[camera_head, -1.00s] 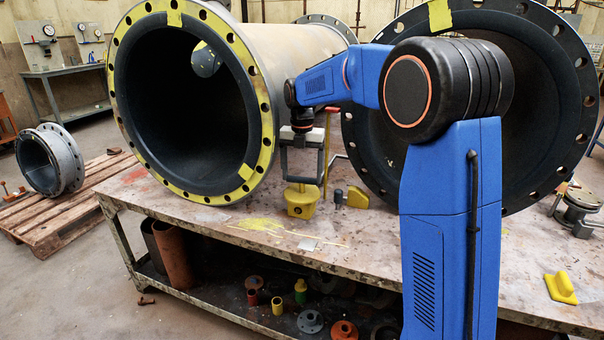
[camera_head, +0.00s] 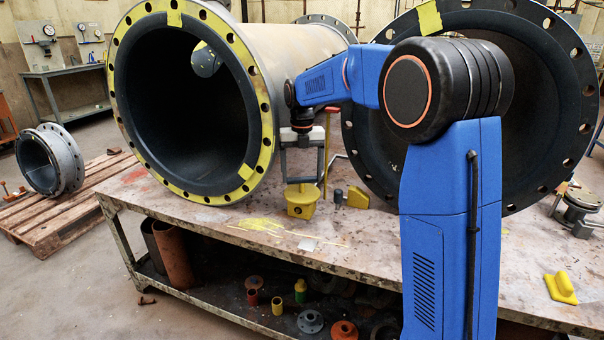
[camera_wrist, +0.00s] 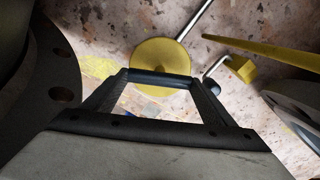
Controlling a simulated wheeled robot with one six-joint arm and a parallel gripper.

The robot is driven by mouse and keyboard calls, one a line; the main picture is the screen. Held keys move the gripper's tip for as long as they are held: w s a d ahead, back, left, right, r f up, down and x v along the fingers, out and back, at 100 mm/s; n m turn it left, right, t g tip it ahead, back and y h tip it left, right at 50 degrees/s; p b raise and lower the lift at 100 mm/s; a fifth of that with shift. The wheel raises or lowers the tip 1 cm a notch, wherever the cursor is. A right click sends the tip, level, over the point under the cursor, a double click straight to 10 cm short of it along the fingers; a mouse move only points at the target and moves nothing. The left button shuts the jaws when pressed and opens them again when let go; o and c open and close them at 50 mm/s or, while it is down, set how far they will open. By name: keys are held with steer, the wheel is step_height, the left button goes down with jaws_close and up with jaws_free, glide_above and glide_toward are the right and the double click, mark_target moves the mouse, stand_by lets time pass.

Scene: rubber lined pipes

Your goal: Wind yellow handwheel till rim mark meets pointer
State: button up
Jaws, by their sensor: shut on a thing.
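The yellow handwheel (camera_head: 302,189) lies flat on a yellow housing (camera_head: 303,207) on the bench, left of my upright arm. In the wrist view its round yellow face (camera_wrist: 160,53) shows just beyond my fingers. My gripper (camera_head: 301,180) points down from above, shut on the handwheel, with its fingertips at the wheel's top. In the wrist view the dark fingertips (camera_wrist: 160,77) meet in a bar across the near part of the yellow disc. The exact contact is hidden. I cannot make out the rim mark or the pointer.
A yellow block (camera_head: 358,197) with a dark knob (camera_head: 338,198) stands just right of the wheel. A thin yellow upright rod (camera_head: 326,160) is close behind it. Large flanged pipes stand left (camera_head: 262,120) and right (camera_head: 429,18). The bench top (camera_head: 225,215) in front is mostly clear.

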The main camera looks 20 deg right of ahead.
mark_target(302, 177)
steer(key=o, duration=1)
steer(key=shift+o, duration=0.2)
step_height(302, 177, up, 17)
steer(key=shift+r, duration=0.2)
